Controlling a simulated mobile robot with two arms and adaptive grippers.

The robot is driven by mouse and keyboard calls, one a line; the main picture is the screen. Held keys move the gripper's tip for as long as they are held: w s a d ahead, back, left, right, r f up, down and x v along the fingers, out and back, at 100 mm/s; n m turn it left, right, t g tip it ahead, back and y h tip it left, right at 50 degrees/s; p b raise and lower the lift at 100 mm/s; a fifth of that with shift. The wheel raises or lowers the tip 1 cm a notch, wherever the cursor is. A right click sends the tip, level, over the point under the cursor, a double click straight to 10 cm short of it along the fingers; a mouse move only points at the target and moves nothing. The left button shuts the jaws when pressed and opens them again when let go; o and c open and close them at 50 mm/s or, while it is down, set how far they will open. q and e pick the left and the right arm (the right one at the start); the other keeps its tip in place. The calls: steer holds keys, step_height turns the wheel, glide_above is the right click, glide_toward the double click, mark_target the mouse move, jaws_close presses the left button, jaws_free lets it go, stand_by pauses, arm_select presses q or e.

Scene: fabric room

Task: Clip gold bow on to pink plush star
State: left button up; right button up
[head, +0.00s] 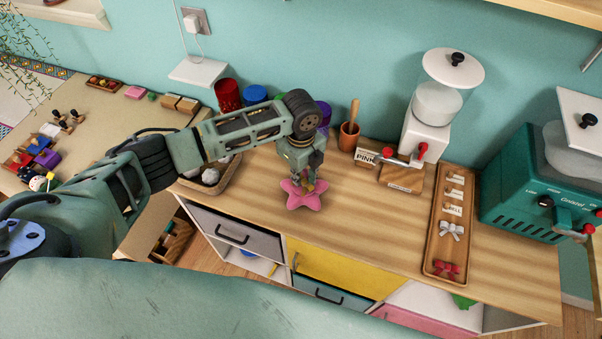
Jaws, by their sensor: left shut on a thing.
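The pink plush star (299,198) lies flat on the wooden counter. My left gripper (308,183) points down right over the star, its fingertips at the star's upper middle. It is shut on a small gold thing, which looks like the gold bow (309,187); the fingers hide most of it. I cannot tell whether the bow is fastened to the star or only touching it. My right gripper is not in view.
A wooden tray (437,237) to the right holds a silver bow (452,231), a red bow (446,268) and labels. A white machine (430,110), a teal machine (535,190) and a terracotta pot (348,136) stand behind. The counter right of the star is clear.

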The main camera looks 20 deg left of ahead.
arm_select(q)
steer(key=o, duration=0.8)
steer(key=shift+c, duration=0.2)
steer(key=shift+r, duration=0.1)
step_height(320, 180, up, 12)
step_height(320, 180, up, 9)
steer(key=p, duration=0.8)
stand_by(1.0)
